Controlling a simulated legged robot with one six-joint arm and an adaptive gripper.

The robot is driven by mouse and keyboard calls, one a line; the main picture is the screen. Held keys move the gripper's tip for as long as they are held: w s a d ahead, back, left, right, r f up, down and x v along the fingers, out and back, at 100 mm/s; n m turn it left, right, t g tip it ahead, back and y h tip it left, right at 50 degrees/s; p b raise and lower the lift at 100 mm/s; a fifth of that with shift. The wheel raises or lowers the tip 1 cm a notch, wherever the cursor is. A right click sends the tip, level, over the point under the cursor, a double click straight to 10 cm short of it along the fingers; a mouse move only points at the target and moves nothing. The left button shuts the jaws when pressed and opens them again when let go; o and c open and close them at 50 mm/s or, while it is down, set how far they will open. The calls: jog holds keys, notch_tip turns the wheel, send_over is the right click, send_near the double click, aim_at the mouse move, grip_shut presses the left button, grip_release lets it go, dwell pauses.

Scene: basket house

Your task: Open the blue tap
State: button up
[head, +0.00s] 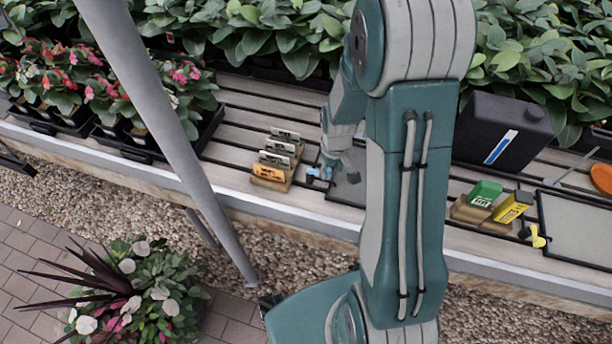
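A small blue tap (313,174) sits at the edge of the slatted bench, just right of a wooden holder with cards (273,158). My gripper (328,168) is right at the tap, partly hidden behind my arm. I cannot tell whether its fingers touch the tap or whether they are open or shut. A grey tray (347,188) lies beside the tap, mostly covered by my arm. A yellow tap (538,237) sits farther right, by another grey tray (580,232).
A holder with green and yellow cards (484,212) and a black canister (500,133) stand on the right of the bench. Flower trays (125,140) stand on the left. A grey pole (165,130) crosses in front. Leafy plants line the back.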

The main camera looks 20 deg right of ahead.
jog(key=shift+a, duration=0.3)
jog(key=shift+r, duration=3.55)
